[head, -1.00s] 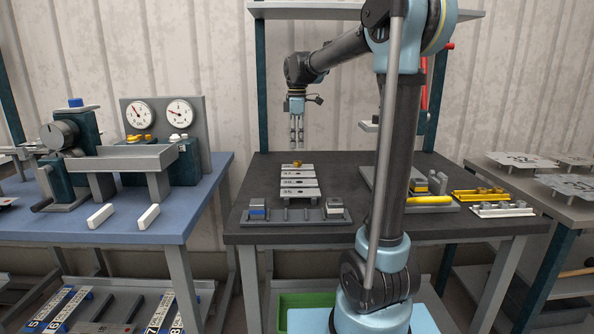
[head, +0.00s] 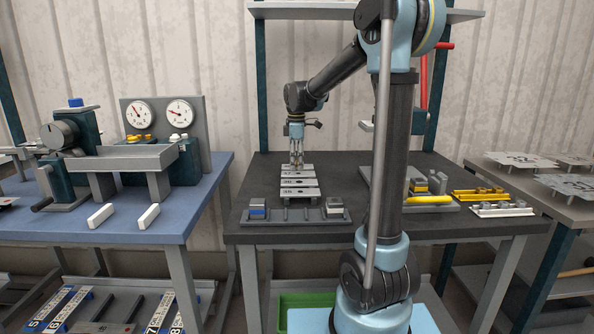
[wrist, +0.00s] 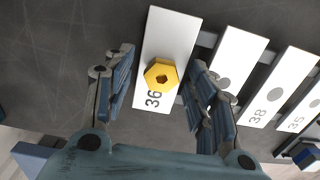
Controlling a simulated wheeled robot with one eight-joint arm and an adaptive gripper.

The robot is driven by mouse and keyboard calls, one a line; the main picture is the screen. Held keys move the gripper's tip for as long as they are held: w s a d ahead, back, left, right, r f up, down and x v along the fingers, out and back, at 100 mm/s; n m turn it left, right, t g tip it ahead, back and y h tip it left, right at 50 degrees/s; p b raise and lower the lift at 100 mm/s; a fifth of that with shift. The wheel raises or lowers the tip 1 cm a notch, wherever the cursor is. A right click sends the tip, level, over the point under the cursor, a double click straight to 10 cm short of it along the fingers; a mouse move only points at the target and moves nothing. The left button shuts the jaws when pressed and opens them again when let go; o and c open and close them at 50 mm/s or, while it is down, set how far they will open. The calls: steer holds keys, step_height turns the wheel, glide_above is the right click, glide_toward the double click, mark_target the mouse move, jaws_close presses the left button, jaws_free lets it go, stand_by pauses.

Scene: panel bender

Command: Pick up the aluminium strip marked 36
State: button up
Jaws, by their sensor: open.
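The aluminium strip marked 36 (wrist: 166,40) is a pale flat bar, shown at the upper middle of the wrist view. A yellow hexagonal knob with a dark centre (wrist: 161,75) sits on it, close to the black number. My gripper (wrist: 160,80) is open, one finger on each side of the knob and strip, with a gap showing on the left. In the head view my gripper (head: 297,164) points down at the far end of the row of strips. Its fingers partly cover the knob there, and contact cannot be told.
The strip marked 38 (wrist: 265,95) and the strip marked 35 (wrist: 299,108) lie to the right, beyond another pale strip (wrist: 239,62) close to my right finger. A grey rack (head: 297,215) stands in front of the row. The dark table (head: 265,173) is clear on the left.

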steer(key=shift+f, duration=0.2)
stand_by(0.6)
steer(key=c, duration=0.9)
